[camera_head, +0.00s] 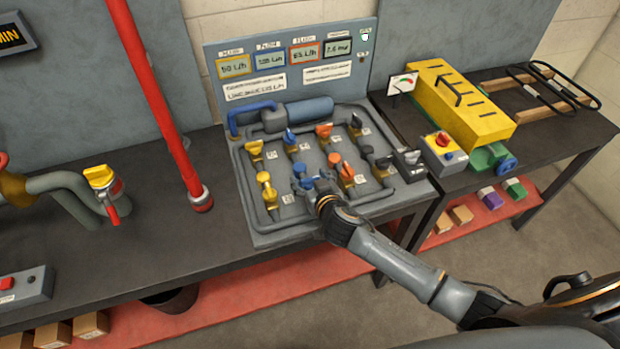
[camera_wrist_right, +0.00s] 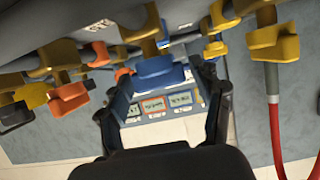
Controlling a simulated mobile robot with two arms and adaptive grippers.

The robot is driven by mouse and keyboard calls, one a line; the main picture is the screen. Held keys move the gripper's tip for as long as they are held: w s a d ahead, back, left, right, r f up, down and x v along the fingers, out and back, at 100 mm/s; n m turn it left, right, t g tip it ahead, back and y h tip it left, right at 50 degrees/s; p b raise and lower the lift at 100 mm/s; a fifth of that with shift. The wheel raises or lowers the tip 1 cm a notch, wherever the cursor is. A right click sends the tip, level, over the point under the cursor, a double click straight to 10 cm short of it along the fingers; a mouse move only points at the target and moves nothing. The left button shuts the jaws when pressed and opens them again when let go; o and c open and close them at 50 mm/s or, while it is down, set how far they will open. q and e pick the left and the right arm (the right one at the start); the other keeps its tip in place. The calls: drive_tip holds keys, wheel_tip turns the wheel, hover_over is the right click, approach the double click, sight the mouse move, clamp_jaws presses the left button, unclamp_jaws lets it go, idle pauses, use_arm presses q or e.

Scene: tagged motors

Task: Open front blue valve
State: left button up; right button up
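The front blue valve (camera_head: 300,171) stands in the front row of the grey valve board (camera_head: 270,240), between a yellow and an orange valve. My right gripper (camera_head: 316,187) is at this valve and partly hides it in the head view. In the right wrist view, which is upside down, the valve's blue handle (camera_wrist_right: 157,73) shows between the spread dark fingers of my right gripper (camera_wrist_right: 162,95). The fingers are apart, with gaps on both sides of the handle; contact does not show. My left gripper is out of view.
The rear blue valve (camera_head: 290,137), front yellow valve (camera_head: 266,184) and front orange valve (camera_head: 346,171) stand close by. A display panel (camera_head: 290,65) rises behind the board. A red pipe (camera_head: 155,95) stands to the left, a yellow box (camera_head: 460,103) to the right.

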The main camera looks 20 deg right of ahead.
drive_tip(key=c, duration=0.8)
